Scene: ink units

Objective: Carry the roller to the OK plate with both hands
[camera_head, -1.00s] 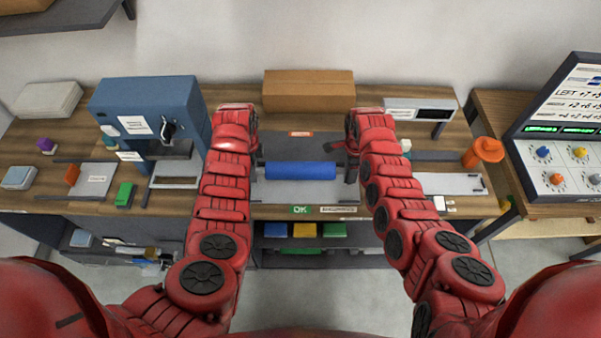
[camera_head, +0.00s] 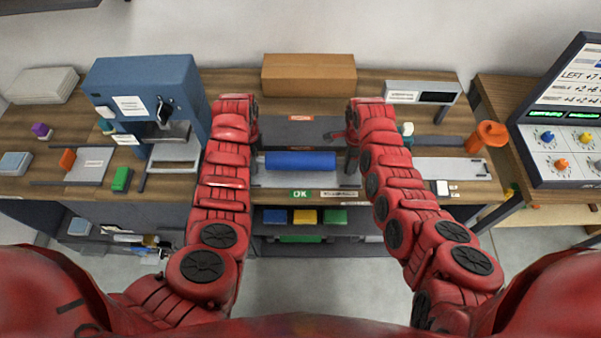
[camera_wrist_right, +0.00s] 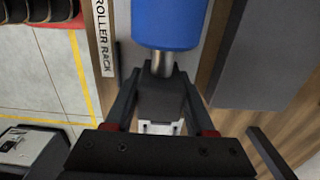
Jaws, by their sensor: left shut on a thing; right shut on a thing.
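The blue roller (camera_head: 300,160) is level between my two grippers in the head view. It appears over the light grey plate (camera_head: 290,180) behind the green OK label (camera_head: 299,194); I cannot tell whether it touches the plate. My left gripper (camera_head: 259,160) is at its left end and my right gripper (camera_head: 348,160) at its right end, both shut on it, partly hidden by my arms. In the right wrist view, my right gripper (camera_wrist_right: 160,85) holds the dark end block below the metal shaft of the blue roller (camera_wrist_right: 168,22).
A dark plate with a red label (camera_head: 301,118) lies behind the roller. A cardboard box (camera_head: 309,74) stands at the back. A blue machine (camera_head: 150,95) is at left, an orange cup (camera_head: 487,136) at right. A ROLLER RACK label (camera_wrist_right: 104,38) shows in the wrist view.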

